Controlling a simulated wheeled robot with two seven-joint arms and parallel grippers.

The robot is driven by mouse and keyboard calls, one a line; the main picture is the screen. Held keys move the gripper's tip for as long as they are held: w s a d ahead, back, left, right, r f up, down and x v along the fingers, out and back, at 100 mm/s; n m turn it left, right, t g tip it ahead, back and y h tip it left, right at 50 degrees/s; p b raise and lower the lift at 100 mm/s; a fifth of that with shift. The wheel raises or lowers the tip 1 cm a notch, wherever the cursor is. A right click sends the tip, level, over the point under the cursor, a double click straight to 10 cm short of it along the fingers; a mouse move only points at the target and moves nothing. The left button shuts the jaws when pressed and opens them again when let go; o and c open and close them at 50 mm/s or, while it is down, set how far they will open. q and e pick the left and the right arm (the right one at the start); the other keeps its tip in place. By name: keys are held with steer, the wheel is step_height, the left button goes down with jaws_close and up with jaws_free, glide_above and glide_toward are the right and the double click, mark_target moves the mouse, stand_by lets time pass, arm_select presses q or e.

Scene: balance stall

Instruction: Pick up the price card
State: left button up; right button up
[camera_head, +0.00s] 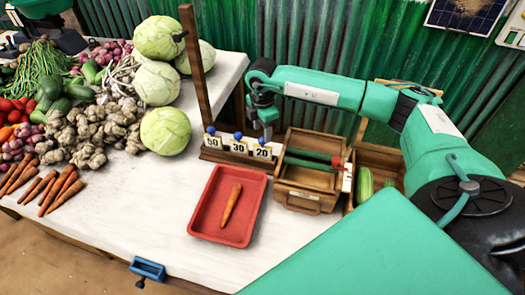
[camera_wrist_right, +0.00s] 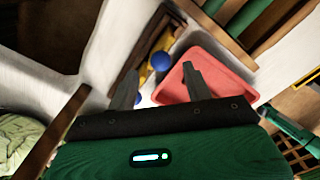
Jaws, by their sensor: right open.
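Three small white cards marked 50 (camera_head: 213,142), 30 (camera_head: 238,147) and 20 (camera_head: 263,152) stand in a row on a low wooden rack (camera_head: 225,158), each with a blue knob on top. I cannot tell which is the price card. A white tag (camera_head: 347,180) with red marks also stands at the wooden box's right side. My right gripper (camera_head: 264,128) is open above the 20 card. In the right wrist view its fingers (camera_wrist_right: 158,86) are apart, with blue knobs (camera_wrist_right: 160,61) between and beyond them; the card faces are barely visible. My left gripper is out of view.
A red tray (camera_head: 199,217) holding a carrot (camera_head: 231,204) lies in front of the rack. A wooden box (camera_head: 309,194) with a drawer stands right of it. A wooden post (camera_head: 195,75) rises at the rack's left end. Cabbages (camera_head: 166,131) and vegetables fill the left side.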

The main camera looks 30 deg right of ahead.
mark_target(262, 138)
step_height(262, 138, down, 5)
steer(key=shift+r+p, duration=0.1)
steer(key=shift+p, duration=0.55)
steer(key=shift+c, duration=1.1)
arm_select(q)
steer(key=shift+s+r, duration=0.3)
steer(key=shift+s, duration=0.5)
arm_select(e)
jaws_close()
